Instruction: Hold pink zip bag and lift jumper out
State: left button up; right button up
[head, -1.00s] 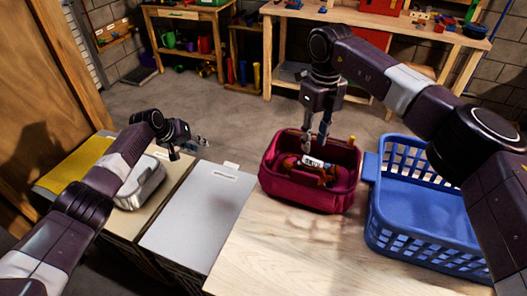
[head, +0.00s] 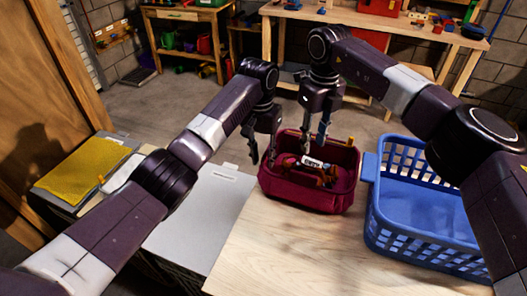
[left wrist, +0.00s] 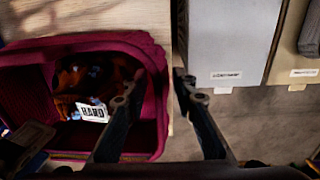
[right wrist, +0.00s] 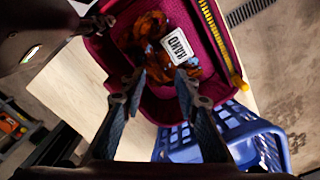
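The pink zip bag (head: 318,198) stands open on the wooden table, left of the blue basket. My left gripper (head: 262,161) is open at the bag's left end. In the left wrist view its fingers (left wrist: 160,74) are apart, with the bag's wall (left wrist: 155,52) between or just below them; contact is unclear. My right gripper (head: 314,147) is open, pointing down over the jumper. The right wrist view shows its fingertips (right wrist: 160,76) apart by the jumper (right wrist: 150,28).
The empty-looking blue basket (head: 420,205) stands close right of the bag. Grey-lidded bins (head: 195,215) adjoin the table's left side, with a yellow cloth (head: 82,170) further left. The table front (head: 290,255) is clear. A workbench (head: 385,30) stands behind.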

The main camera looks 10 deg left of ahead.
pick_arm(q)
notch_tip(320, 180, down, 6)
jog(key=shift+d, duration=0.15)
dwell(0.3)
